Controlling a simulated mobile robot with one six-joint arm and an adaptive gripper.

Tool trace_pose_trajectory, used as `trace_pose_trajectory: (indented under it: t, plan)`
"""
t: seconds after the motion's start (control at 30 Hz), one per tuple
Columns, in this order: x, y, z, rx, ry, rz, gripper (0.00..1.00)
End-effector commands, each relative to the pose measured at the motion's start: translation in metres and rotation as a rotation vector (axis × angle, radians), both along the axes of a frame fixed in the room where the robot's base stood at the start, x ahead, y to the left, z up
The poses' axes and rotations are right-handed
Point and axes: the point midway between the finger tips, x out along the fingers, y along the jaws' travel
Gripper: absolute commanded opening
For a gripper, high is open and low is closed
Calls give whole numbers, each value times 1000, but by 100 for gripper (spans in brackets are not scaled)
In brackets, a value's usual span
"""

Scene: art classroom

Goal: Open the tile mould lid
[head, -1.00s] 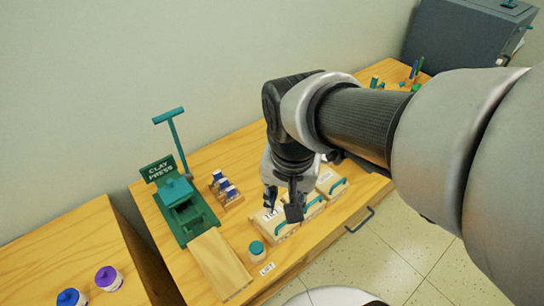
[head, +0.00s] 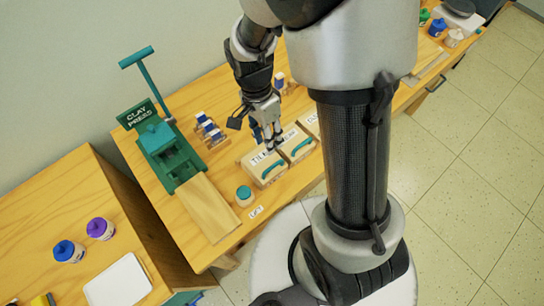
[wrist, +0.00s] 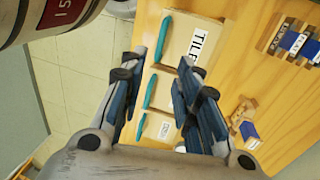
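The tile mould (head: 258,160) is a pale wooden box with a "TILE" label and a teal handle (head: 271,170) along its front side; its lid looks shut. It shows at the top of the wrist view (wrist: 198,22), with its teal handle (wrist: 165,38) upright in the picture. My gripper (head: 269,146) hangs above the moulds, near the border of the tile mould and the box beside it. In the wrist view my gripper (wrist: 163,58) has its fingers spread with nothing held, pointing towards the handle end. Contact with the mould cannot be made out.
A similar box (head: 297,138) with a teal handle stands right beside the tile mould, and a third is partly hidden by my arm.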

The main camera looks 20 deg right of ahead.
Motion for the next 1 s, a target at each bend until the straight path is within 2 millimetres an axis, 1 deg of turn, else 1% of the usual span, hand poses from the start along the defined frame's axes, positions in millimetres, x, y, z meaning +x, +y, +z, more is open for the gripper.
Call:
trace_pose_trajectory:
  t: [0.03,0.2,0.3,0.43,0.53,0.63,0.93,1.0]
  plan:
    - [-3,-1,-15,0,4,0,30]
    - [-10,-3,-51,0,4,1,30]
    - [-14,-4,-70,-1,4,1,30]
    - [-17,-6,-89,-1,2,0,30]
    - [-19,-6,-97,0,1,0,30]
    - [-20,-7,-102,0,1,0,30]
    - [-19,-7,-103,0,-1,0,30]
    - [-19,-7,-103,0,-1,1,25]
